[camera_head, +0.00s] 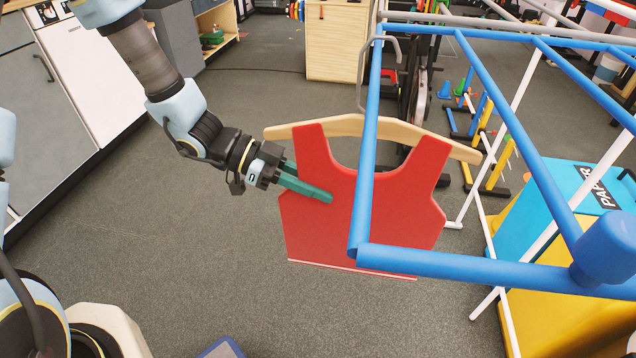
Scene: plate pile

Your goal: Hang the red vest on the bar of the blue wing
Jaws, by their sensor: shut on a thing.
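The red vest (320,235) hangs upright on a pale wooden hanger (290,130) in the head view. My gripper (318,192) has its teal fingers closed on the left part of the vest's front. The hanger's grey hook (361,85) rises beside the blue bar (368,150) and its curved top crosses the bar near the far end. I cannot tell whether the hook rests on the bar. The bar belongs to the blue wing (450,264) and passes in front of the vest, hiding a strip of it.
White posts (478,185) stand right of the vest. A blue and yellow paper bin (565,185) is at the right. Grey cabinets (60,100) line the left, and a wooden cabinet (335,45) stands behind.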

